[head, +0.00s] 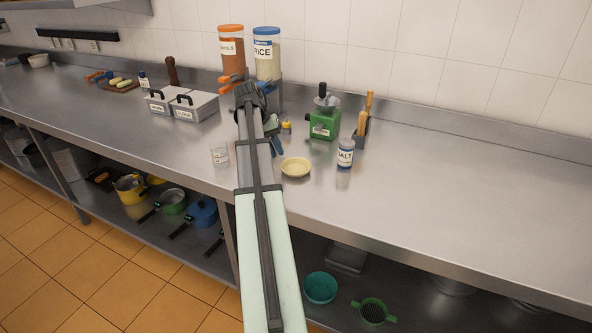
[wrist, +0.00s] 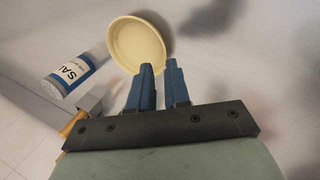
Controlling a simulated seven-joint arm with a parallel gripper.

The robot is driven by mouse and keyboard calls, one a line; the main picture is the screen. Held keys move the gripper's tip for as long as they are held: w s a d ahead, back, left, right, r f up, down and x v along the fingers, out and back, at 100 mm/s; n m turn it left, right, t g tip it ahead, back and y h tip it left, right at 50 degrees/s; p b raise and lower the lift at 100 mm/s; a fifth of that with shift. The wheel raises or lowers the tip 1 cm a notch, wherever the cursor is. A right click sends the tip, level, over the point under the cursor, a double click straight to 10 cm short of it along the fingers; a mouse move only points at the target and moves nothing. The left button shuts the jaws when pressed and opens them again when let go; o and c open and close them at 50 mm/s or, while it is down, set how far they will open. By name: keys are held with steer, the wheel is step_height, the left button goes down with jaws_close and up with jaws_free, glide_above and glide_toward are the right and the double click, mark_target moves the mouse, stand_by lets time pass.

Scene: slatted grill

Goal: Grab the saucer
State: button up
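The saucer is a small, shallow, pale yellow dish (head: 296,167) lying upright on the steel counter, right of my arm. In the wrist view the saucer (wrist: 135,42) is just beyond my fingertips, and the left finger overlaps its near rim. I cannot tell whether a finger touches the rim.
A salt container (head: 345,153) stands close to the saucer's right. A clear glass (head: 220,156) stands left of my arm. The counter (head: 470,190) is free at right.

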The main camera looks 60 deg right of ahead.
mark_target(281, 170)
steer(key=shift+x, duration=2.65)
steer(key=shift+w+a+f, duration=0.1)
steer(key=shift+a, duration=0.05)
jaws_close()
